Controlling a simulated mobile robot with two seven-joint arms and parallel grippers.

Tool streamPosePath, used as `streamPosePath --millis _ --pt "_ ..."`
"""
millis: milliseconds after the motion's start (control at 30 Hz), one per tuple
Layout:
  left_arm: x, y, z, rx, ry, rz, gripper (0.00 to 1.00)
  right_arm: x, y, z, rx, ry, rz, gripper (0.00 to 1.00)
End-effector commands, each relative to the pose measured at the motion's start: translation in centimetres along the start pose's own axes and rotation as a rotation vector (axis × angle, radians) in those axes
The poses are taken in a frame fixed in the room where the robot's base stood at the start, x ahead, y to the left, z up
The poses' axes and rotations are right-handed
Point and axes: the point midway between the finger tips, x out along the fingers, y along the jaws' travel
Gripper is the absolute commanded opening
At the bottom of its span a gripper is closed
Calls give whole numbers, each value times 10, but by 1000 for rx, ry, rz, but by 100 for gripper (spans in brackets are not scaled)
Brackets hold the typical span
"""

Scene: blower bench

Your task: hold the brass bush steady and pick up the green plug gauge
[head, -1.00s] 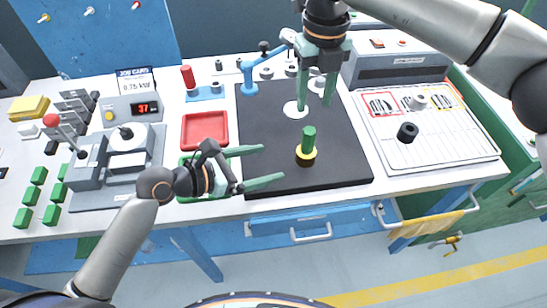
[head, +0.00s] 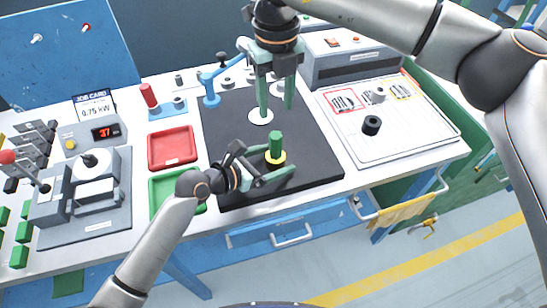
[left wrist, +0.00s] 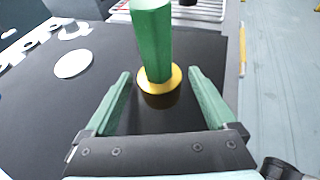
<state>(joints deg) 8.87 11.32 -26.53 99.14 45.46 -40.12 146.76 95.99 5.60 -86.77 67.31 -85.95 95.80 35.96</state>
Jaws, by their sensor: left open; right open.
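The green plug gauge (head: 275,143) stands upright in the brass bush (head: 280,157), which shows as a yellow ring with a dark lower body on the black mat (head: 318,160). In the left wrist view the plug gauge (left wrist: 152,40) rises from the bush's yellow rim (left wrist: 170,81). My left gripper (head: 278,174) is open, low over the mat, with one finger on either side of the bush; I see gaps between fingers and bush. My right gripper (head: 276,113) is open and empty, pointing down above the mat, behind the plug gauge.
A red tray (head: 172,163) and a green tray (head: 154,194) lie left of the mat. A blue stand (head: 211,99) is at the mat's back left. To the right, a white tray (head: 425,130) holds a black ring (head: 371,125) and a grey ring (head: 378,95).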

Motion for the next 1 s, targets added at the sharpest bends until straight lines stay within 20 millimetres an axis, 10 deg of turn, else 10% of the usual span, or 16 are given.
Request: streamPosePath --millis 167,1000 --pt "0 0 0 0 0 0 89 0 0 0 0 0 0 50" --pt "0 0 0 0 0 0 0 0 0 0 0 0 0 50"
